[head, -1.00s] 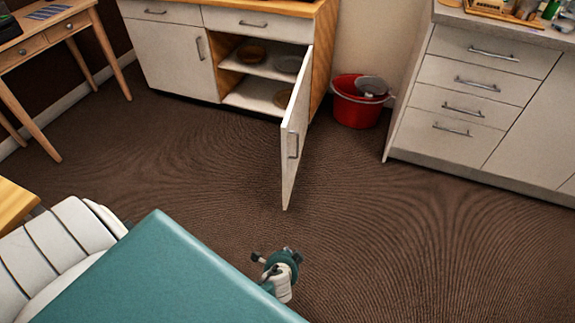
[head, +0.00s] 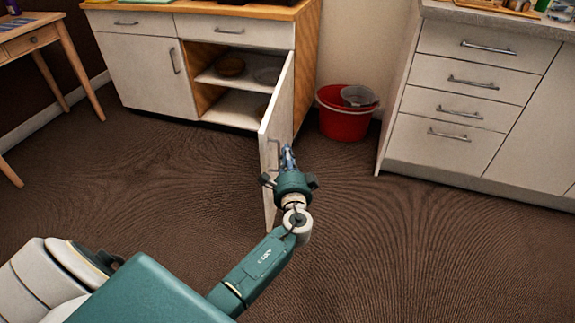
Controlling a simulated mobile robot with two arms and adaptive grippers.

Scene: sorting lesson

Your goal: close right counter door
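The white right counter door (head: 279,103) stands wide open, swung out from the counter (head: 150,72) toward me. Its outer face with the handle (head: 274,152) is turned to the right. My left gripper (head: 288,153) is in front of the lower part of this face, beside the handle, and hides part of the door. I cannot tell whether it touches the door. Its fingers are small and seen from behind, so I cannot tell if they are open or shut. My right gripper is not in view.
Inside the open compartment are shelves (head: 232,109) with dishes (head: 230,66). A red bucket (head: 343,124) stands on the floor right of the counter. A white drawer unit (head: 462,95) is at the right and a wooden desk (head: 45,18) at the left. The carpet between is clear.

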